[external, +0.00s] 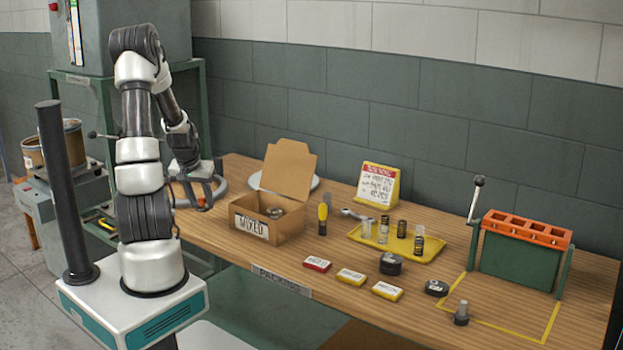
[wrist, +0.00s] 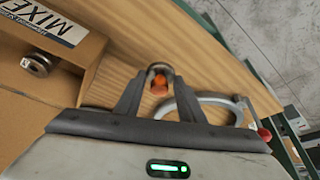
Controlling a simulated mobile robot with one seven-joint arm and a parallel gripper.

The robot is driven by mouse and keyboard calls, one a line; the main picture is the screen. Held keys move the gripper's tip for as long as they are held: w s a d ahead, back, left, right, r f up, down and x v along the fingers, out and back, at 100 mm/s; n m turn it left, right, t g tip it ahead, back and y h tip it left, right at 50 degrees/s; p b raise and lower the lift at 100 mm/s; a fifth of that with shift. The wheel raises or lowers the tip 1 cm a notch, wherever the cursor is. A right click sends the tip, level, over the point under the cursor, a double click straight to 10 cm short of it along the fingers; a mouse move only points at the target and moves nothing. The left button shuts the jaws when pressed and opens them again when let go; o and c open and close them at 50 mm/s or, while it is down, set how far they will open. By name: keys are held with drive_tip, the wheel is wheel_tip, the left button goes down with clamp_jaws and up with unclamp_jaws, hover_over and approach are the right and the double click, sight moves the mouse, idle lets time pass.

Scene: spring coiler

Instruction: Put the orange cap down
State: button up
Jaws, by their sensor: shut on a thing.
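The orange cap (wrist: 159,86) is a small rounded orange piece between my fingertips in the wrist view. My gripper (wrist: 160,78) is shut on it. A dull metallic round piece (wrist: 160,68) shows right at the fingertips beside the orange; I cannot tell if it belongs to the cap. In the external view my gripper (external: 201,201) points down over the left end of the wooden table (external: 340,240), left of the open cardboard box. I cannot tell the gap between cap and table.
The cardboard box marked MIXED (external: 268,214) holds a metal coil piece (wrist: 38,64). A yellow tray (external: 397,243) stands farther right. Bare wood shows between box and table edge.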

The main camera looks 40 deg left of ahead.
sight(201, 208)
drive_tip(key=shift+f+b, duration=0.45)
drive_tip(key=shift+f, duration=1.55)
drive_tip(key=shift+f, duration=0.15)
drive_tip(key=o, duration=1.1)
drive_tip(key=shift+o, duration=0.2)
